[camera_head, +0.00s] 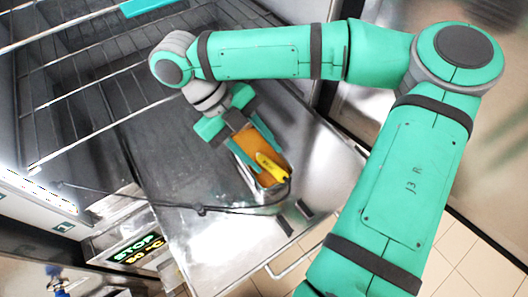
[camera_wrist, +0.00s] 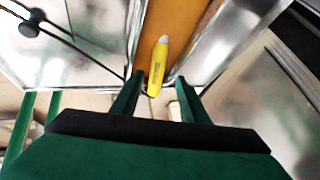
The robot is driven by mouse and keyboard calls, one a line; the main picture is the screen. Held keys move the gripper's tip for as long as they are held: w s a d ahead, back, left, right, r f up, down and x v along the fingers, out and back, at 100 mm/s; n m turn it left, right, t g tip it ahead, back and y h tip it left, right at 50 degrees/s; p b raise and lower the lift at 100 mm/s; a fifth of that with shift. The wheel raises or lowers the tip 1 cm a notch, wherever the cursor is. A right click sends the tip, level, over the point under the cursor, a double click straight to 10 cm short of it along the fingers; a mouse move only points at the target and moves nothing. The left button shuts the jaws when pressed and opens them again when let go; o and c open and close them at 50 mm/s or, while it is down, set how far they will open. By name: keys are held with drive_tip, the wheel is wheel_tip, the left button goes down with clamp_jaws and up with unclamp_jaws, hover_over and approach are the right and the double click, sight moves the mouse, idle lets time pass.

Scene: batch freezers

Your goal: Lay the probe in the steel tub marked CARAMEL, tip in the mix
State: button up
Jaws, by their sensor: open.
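A narrow steel tub (camera_head: 237,152) holding orange-brown mix (camera_head: 263,146) stands on the steel surface; I cannot read a label on it. The tub wall (camera_wrist: 217,52) also shows in the wrist view. The yellow probe (camera_head: 270,165) lies in the tub's near part, over the mix. In the wrist view the probe (camera_wrist: 157,72) has its pale end pointing away from me; whether that end is below the mix surface is unclear. My gripper (camera_head: 243,136) is open above the tub. In the wrist view its fingers are apart on either side of the probe's near end.
A dark cable (camera_head: 150,203) with a small knob runs across the steel surface towards the tub. A wire rack (camera_head: 85,85) stands at the upper left. A display (camera_head: 136,249) reading STOP is at the lower left. Bare steel (camera_head: 185,165) is left of the tub.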

drive_tip(key=w+a, duration=0.4)
drive_tip(key=a, duration=0.7)
drive_tip(key=shift+a, duration=0.15)
idle(0.4)
